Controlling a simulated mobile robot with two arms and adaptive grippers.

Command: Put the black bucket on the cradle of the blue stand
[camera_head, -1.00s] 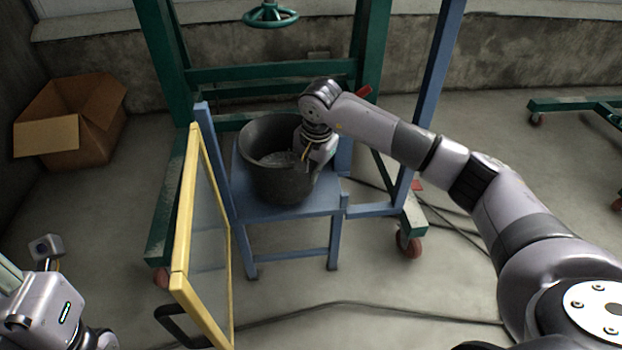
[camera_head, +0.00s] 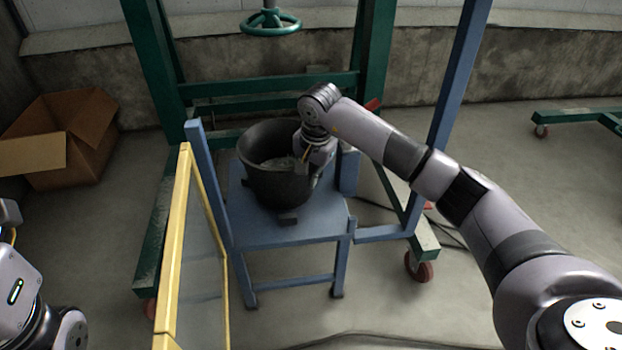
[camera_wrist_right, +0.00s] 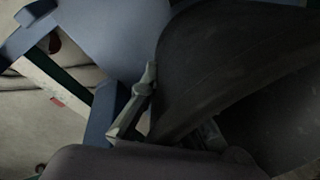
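The black bucket (camera_head: 268,182) is upright over the seat-like top of the blue stand (camera_head: 328,228). I cannot tell whether its base rests on the stand or hangs just above it. Small dark blocks (camera_head: 288,218) of the cradle show on the blue top in front of and left of the bucket. My right gripper (camera_head: 308,160) is at the bucket's right side and looks shut on its wall. In the right wrist view the bucket (camera_wrist_right: 230,65) fills the right side, with a grey finger against it. My left arm shows at the left edge; its fingers are out of view.
A yellow-framed panel (camera_head: 174,245) stands close on the stand's left. A green wheeled frame (camera_head: 160,95) with a handwheel (camera_head: 270,22) rises behind and around the stand. A cardboard box (camera_head: 62,140) is at the back left. Cables lie on the floor.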

